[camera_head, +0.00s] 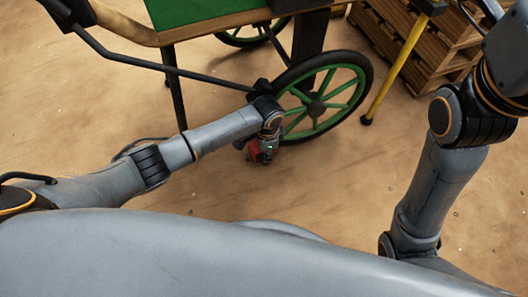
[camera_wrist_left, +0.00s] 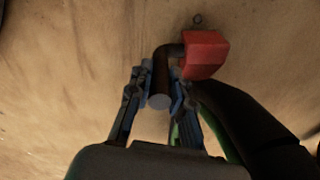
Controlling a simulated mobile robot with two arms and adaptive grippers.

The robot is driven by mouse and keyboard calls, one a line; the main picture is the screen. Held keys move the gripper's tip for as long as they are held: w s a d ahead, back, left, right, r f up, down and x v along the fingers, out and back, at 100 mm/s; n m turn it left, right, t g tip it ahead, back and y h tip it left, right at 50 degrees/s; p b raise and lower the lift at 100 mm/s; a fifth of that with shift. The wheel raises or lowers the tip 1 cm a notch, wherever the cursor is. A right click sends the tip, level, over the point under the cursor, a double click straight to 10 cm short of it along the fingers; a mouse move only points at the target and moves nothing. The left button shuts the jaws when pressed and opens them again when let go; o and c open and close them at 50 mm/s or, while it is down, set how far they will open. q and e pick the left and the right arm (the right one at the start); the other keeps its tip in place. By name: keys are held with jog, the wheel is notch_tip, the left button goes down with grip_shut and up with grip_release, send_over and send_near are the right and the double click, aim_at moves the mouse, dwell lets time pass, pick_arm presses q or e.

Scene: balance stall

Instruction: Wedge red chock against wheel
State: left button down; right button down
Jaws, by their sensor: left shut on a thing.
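The red chock (camera_head: 254,151) is close to the floor, at the lower left of the green-spoked wheel (camera_head: 346,93) in the head view. My left gripper (camera_head: 266,157) is there with it, beside the wheel's rim. In the left wrist view the red chock (camera_wrist_left: 204,55) has a dark bent handle (camera_wrist_left: 161,75). The fingers of my left gripper (camera_wrist_left: 158,98) are shut on this handle. The black tyre (camera_wrist_left: 262,130) shows at the right, very near the chock; I cannot tell whether they touch. My right gripper is out of view; only its arm shows.
The green-topped cart (camera_head: 205,14) stands above the wheel, with a dark leg (camera_head: 177,95) at its left. A yellow pole (camera_head: 393,75) and wooden pallets (camera_head: 435,48) are at the right. The sandy floor in front is clear.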

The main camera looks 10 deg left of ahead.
pick_arm(q)
jog(key=shift+w+d+r, duration=0.1)
jog(key=shift+d, duration=0.05)
dwell(0.5)
jog(key=shift+w+d+m+p, duration=0.2)
jog(key=shift+d+m+p, duration=0.15)
jog(key=shift+d+m, duration=0.3)
dwell(0.4)
jog(key=shift+w+d+f, duration=0.2)
jog(key=shift+w+f, duration=0.1)
dwell(0.3)
jog(key=c, duration=1.1)
grip_release()
jog(key=shift+c, duration=0.2)
jog(key=shift+s+a+f, duration=0.1)
jog(key=shift+s+f, duration=0.05)
notch_tip(320, 180, up, 12)
